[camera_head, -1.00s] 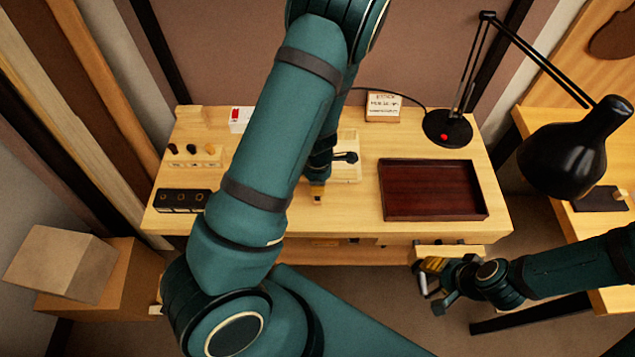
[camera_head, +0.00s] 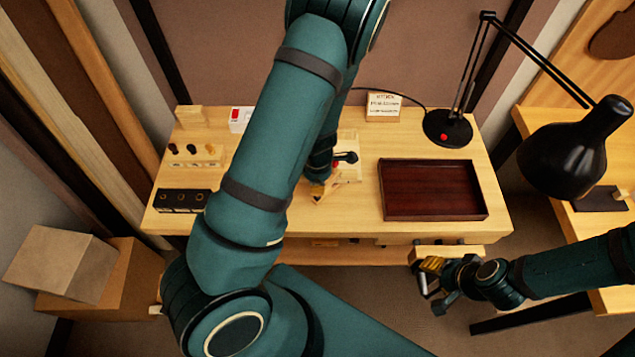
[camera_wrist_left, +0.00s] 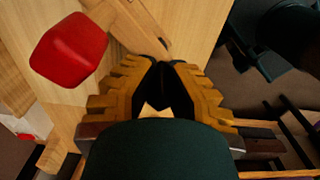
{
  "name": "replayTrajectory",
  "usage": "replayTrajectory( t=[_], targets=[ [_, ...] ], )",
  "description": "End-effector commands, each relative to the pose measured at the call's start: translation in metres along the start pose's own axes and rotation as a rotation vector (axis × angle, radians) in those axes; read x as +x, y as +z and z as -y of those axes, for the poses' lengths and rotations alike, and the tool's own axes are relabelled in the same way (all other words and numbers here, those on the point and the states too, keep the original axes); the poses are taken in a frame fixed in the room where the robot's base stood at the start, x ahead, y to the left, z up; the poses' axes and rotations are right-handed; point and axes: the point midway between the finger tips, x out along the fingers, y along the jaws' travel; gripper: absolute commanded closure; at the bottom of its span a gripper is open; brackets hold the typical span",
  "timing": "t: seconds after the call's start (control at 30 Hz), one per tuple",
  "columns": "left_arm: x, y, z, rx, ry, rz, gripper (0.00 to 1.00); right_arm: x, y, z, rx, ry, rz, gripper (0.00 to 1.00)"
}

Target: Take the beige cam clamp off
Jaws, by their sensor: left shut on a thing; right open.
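The beige cam clamp shows in the left wrist view as a pale wooden bar (camera_wrist_left: 140,27) running diagonally to my left gripper's fingertips. My left gripper (camera_wrist_left: 160,75) is shut on it; the fingers hide the gripped part. In the head view a tilted pale wooden piece (camera_head: 324,189) shows below my left arm, near the bench's front edge. The left gripper itself is mostly hidden there by the arm. My right gripper (camera_head: 432,279) is open and empty in front of the bench at the right.
A red block (camera_wrist_left: 70,48) is close beside the left gripper. A dark red tray (camera_head: 432,216) lies right of the arm, with a black lamp (camera_head: 447,128) behind it. A black holder (camera_head: 182,200) and a small rack (camera_head: 194,158) stand at the left.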

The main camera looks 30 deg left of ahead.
Motion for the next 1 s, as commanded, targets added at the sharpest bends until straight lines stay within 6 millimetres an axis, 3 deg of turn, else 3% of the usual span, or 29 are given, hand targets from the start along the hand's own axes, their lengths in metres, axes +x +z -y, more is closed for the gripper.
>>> replayTrajectory(
  t=[1.0],
  targets=[
    [0.0001, 0.0001, 0.0085, 0.000, -0.001, 0.001, 1.00, 0.0017, 0.0002, -0.0007, 0.000, 0.000, 0.000, 0.53]
  ],
)
